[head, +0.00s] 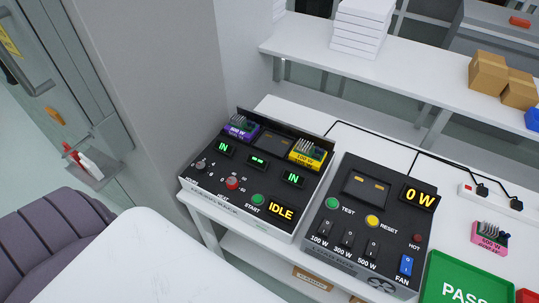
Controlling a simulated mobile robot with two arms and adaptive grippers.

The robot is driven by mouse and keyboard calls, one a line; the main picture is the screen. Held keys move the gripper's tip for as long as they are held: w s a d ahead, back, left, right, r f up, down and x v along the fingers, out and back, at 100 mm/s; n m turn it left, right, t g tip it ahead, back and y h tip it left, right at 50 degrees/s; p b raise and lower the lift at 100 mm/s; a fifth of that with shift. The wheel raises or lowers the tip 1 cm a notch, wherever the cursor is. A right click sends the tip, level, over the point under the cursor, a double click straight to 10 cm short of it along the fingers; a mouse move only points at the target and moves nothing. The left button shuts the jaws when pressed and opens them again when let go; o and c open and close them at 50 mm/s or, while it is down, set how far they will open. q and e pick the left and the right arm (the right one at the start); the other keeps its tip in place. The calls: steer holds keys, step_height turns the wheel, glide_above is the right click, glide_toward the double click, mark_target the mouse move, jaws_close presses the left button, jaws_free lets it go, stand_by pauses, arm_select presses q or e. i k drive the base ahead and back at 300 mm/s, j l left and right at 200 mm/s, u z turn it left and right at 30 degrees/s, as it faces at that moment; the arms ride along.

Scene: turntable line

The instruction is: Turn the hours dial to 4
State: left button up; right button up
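The black console (228,205) with two dials stands on the white bench at centre. Its left dial, a small dark knob (202,165), has a label below that seems to read HOURS; its pointer setting is too small to read. A red knob (232,183) sits to its right. A green START button (257,199) and a yellow IDLE display (281,212) are further right. Green displays read IN. Neither of my grippers is in view.
A purple module (240,128) and a yellow module (307,153) sit in the console's back. A second black console (340,262) reading 0 W stands to the right. A pink module (490,238) and green PASS tray (432,268) are further right. A grey pillar (185,90) rises behind left.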

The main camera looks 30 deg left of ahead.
mark_target(201, 167)
steer(key=u, duration=1.6)
